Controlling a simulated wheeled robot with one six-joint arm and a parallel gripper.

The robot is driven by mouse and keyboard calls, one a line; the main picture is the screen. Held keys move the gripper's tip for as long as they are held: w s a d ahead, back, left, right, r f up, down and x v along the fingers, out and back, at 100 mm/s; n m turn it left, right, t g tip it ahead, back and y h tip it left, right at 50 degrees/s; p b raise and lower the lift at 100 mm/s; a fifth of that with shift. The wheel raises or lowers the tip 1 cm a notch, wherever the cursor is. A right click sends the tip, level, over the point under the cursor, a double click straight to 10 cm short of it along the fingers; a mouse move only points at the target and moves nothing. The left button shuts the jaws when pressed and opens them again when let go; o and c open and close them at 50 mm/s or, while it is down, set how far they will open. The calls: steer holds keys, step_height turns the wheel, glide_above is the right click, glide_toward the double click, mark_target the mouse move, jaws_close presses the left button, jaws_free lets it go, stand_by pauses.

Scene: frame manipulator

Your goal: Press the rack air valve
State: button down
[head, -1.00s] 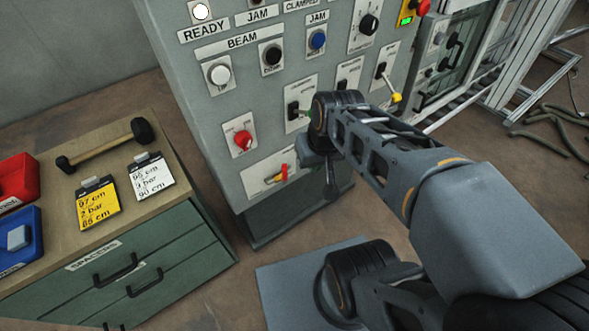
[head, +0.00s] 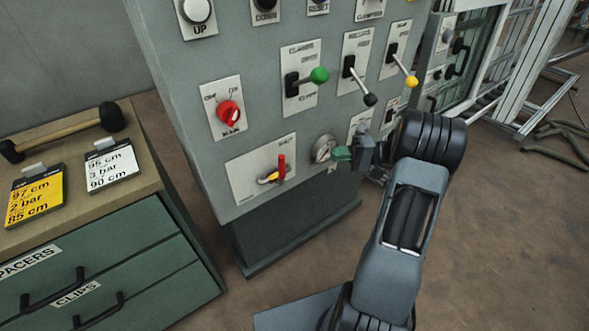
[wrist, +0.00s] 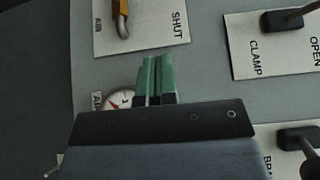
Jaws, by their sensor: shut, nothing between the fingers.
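The air valve's red handle (head: 281,167) stands upright on a pale plate (head: 246,181) low on the grey panel, with a yellow part at its base. In the wrist view the same plate (wrist: 155,38) shows at the top, marked AIR and SHUT. My gripper (head: 341,153), with green fingers, is shut and empty. It is right of the valve and apart from it, close to the round gauge (head: 323,148). The fingers (wrist: 155,78) show together in the wrist view.
A red rotary knob (head: 229,114) is above the valve. Levers with green (head: 319,75), black (head: 370,99) and yellow (head: 411,82) knobs are above my gripper. A drawer cabinet (head: 120,240) with a mallet (head: 65,130) stands at the left. Open floor lies at the right.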

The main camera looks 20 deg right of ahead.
mark_target(282, 171)
stand_by(0.3)
steer(key=a+b, duration=0.1)
steer(key=a, duration=1.2)
steer(key=shift+w+b, duration=0.3)
steer(key=shift+w, duration=0.1)
